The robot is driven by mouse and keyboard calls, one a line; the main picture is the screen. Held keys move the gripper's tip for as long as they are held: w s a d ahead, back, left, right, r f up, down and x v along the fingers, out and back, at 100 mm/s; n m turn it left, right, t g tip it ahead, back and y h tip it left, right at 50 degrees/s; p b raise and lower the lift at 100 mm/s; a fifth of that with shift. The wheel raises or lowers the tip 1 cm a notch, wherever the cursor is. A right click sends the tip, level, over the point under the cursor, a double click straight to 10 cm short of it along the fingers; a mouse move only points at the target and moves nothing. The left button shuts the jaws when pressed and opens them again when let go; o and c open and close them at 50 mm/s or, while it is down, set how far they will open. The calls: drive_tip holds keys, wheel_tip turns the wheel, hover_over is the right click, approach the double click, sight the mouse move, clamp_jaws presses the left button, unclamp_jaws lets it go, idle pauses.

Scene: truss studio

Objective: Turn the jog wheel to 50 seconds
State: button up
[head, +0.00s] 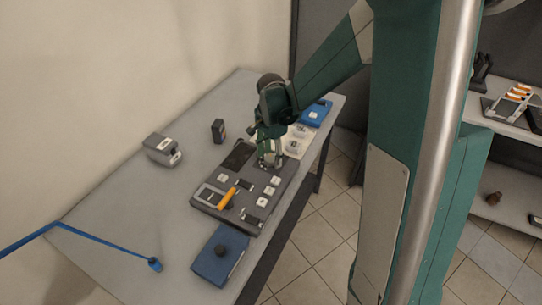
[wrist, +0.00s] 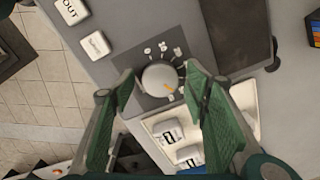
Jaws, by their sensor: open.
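The jog wheel (wrist: 158,78) is a light grey round knob on a dark dial plate, with an orange mark towards its lower right. White marks ring its upper side, too small to read. My gripper (wrist: 160,86) is open, with one green finger on each side of the wheel. I cannot tell whether either finger touches it. In the head view my gripper (head: 268,152) is over the far part of the dark grey control panel (head: 206,206). There the arm and fingers mostly hide the wheel.
On the panel are white buttons (head: 262,202) and an orange lever (head: 228,198). A white button pad (head: 299,149) and blue box (head: 315,113) lie beyond my gripper. A blue box with a black knob (head: 209,267) is in front. A grey device (head: 160,149) and black block (head: 218,130) stand left.

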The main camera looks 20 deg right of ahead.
sight(271, 159)
drive_tip(key=shift+r, duration=0.15)
wheel_tip(271, 159, up, 12)
idle(0.8)
idle(0.5)
drive_tip(key=s+r+n+t, duration=0.3)
drive_tip(key=s+n, duration=0.4)
drive_tip(key=s, duration=0.5)
drive_tip(key=s+a+r+n+t, duration=0.1)
drive_tip(key=s+r+n+t, duration=0.3)
drive_tip(key=s, duration=0.9)
drive_tip(key=shift+s+r+n, duration=0.25)
drive_tip(key=shift+r+n, duration=0.05)
drive_tip(key=shift+n, duration=1.3)
idle(1.8)
